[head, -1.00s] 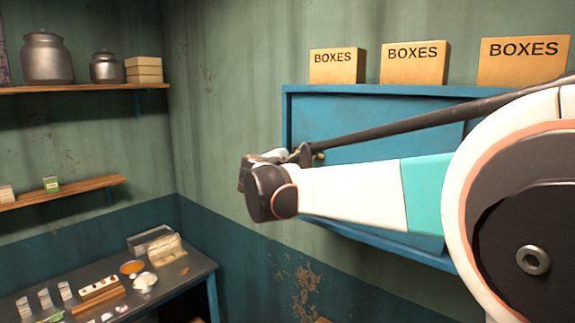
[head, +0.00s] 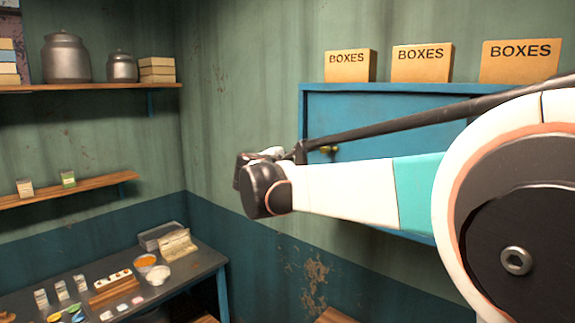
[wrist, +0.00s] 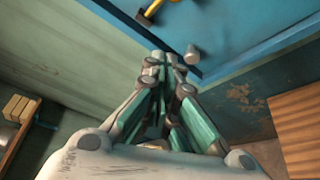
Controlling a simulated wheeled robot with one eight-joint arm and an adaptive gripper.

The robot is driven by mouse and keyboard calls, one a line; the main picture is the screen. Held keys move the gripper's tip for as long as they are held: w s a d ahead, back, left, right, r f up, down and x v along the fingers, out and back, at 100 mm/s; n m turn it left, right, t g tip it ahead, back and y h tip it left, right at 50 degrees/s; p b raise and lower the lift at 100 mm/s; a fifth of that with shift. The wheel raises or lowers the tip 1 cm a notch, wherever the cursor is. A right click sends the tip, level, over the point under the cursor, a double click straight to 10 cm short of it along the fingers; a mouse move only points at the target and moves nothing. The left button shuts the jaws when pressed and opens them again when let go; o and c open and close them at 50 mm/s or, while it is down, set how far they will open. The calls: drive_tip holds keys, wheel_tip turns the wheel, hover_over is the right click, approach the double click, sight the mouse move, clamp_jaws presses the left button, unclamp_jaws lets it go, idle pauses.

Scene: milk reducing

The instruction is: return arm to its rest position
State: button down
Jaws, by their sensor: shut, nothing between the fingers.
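My arm reaches from the right edge toward the middle of the head view, in front of the blue wall cabinet (head: 375,120). The wrist end is dark and rounded, and my gripper's fingers are hidden behind it there. In the wrist view my gripper (wrist: 165,62) is shut, its teal and grey fingers close together with nothing between them. The fingertips appear over the boundary of the green wall and a blue surface. I cannot tell how far they are from it.
A table (head: 210,262) with small boxes and bowls stands at lower left. Shelves with metal jars (head: 66,58) and small cartons (head: 68,179) hang on the left wall. Several cardboard boxes (head: 421,64) marked BOXES sit on the cabinet. A brass knob (head: 329,149) shows beside my arm.

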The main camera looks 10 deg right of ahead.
drive_tip(key=s+d+f+m+g+y+b, duration=0.2)
drive_tip(key=s+f+m+b, duration=0.2)
drive_tip(key=s+f+b, duration=0.8)
drive_tip(key=s+d+f+m+g+y+b, duration=0.15)
drive_tip(key=s+d+f+m+b, duration=0.35)
drive_tip(key=s+f, duration=0.8)
drive_tip(key=s+a+f+m+g+y+b, duration=0.1)
drive_tip(key=s+f+b, duration=0.4)
drive_tip(key=f, duration=0.6)
drive_tip(key=s+a+f+m+y+b, duration=0.2)
drive_tip(key=s+a+f+m+b, duration=0.2)
drive_tip(key=f, duration=0.7)
drive_tip(key=s+a+f+m+g+y+b, duration=0.1)
drive_tip(key=s+a+f+m+y+b, duration=0.1)
drive_tip(key=s+f+b, duration=0.6)
wheel_tip(320, 180, down, 4)
drive_tip(key=shift+s+a+g, duration=0.35)
drive_tip(key=shift+s+a, duration=0.15)
drive_tip(key=shift+a, duration=0.4)
drive_tip(key=shift+y, duration=0.25)
